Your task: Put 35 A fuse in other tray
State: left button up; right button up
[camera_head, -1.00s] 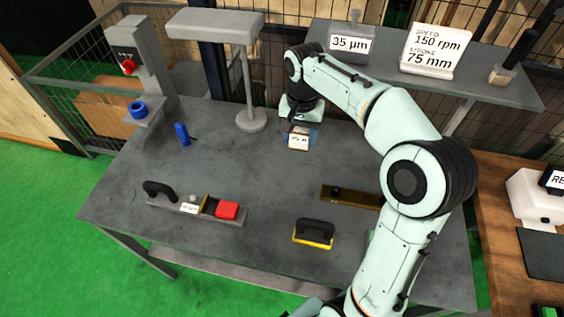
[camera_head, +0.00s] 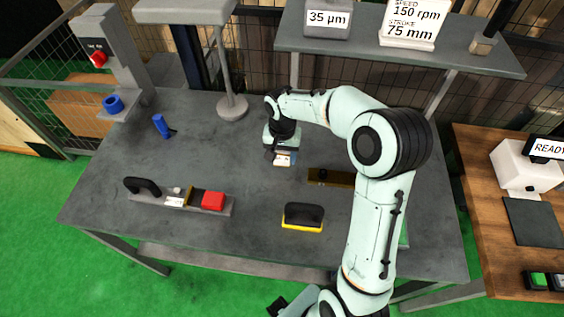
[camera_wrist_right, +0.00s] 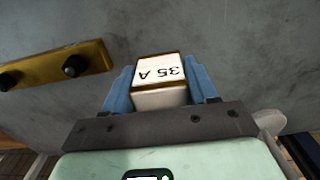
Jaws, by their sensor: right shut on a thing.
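My right gripper (camera_head: 283,154) is shut on the 35 A fuse (camera_head: 284,160), a small white block. In the wrist view the fuse (camera_wrist_right: 158,72) sits between the two blue fingers, its "35 A" label upside down. It is over the middle of the table; its exact height is unclear. A grey tray (camera_head: 228,207) with a black handle, a white label and a red block lies to the left. A brass-coloured piece (camera_head: 338,178) with dark knobs lies just right of the fuse, partly hidden by my arm; it also shows in the wrist view (camera_wrist_right: 45,70).
A black and yellow handled block (camera_head: 303,217) lies in front of the gripper. A raised shelf (camera_head: 400,50) with signs spans the back right. The table's left middle is clear.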

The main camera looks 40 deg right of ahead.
aim_at(282, 162)
jog(key=shift+f, duration=1.85)
jog(key=shift+f, duration=0.1)
jog(key=shift+f, duration=0.15)
jog(key=o, duration=1.1)
jog(key=shift+r, duration=0.2)
